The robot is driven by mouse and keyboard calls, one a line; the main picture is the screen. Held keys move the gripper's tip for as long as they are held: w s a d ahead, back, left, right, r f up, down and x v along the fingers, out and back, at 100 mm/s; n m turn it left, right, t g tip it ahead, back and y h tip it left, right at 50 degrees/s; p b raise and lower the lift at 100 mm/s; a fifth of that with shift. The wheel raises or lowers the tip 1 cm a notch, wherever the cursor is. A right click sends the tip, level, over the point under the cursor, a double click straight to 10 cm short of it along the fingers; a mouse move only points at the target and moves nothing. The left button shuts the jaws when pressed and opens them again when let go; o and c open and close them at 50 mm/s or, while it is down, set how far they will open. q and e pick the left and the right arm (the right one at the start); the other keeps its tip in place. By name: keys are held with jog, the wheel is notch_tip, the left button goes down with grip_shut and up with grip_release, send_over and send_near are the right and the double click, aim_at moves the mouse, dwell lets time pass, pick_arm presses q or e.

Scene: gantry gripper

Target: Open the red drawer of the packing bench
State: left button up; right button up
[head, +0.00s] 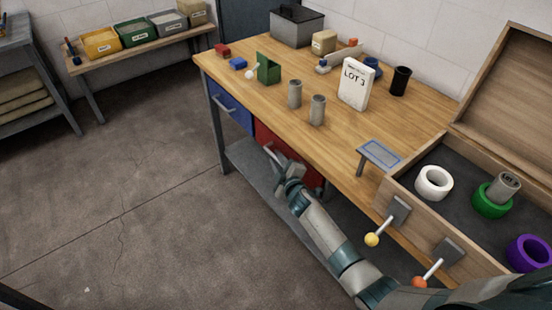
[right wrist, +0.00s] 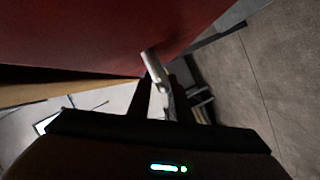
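The red drawer (head: 265,138) is in the packing bench's front, right of the blue drawer. Its red front (right wrist: 100,30) fills the upper left of the right wrist view. Its pale bar handle (right wrist: 153,62) runs between the dark fingertips of my right gripper (head: 281,161). The gripper is at the drawer front in the head view, and my arm hides part of the drawer. I cannot tell whether the fingers press on the handle or stand apart around it. I see no clear gap showing the drawer pulled out. My left gripper is not in view.
The blue drawer (head: 231,106) has its own handle. An open wooden case (head: 410,220) with knobs sits at the right. The floor (head: 130,190) to the left is clear.

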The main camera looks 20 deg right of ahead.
jog(key=shift+w+a+f, duration=0.1)
jog(key=shift+w, duration=0.5)
grip_shut()
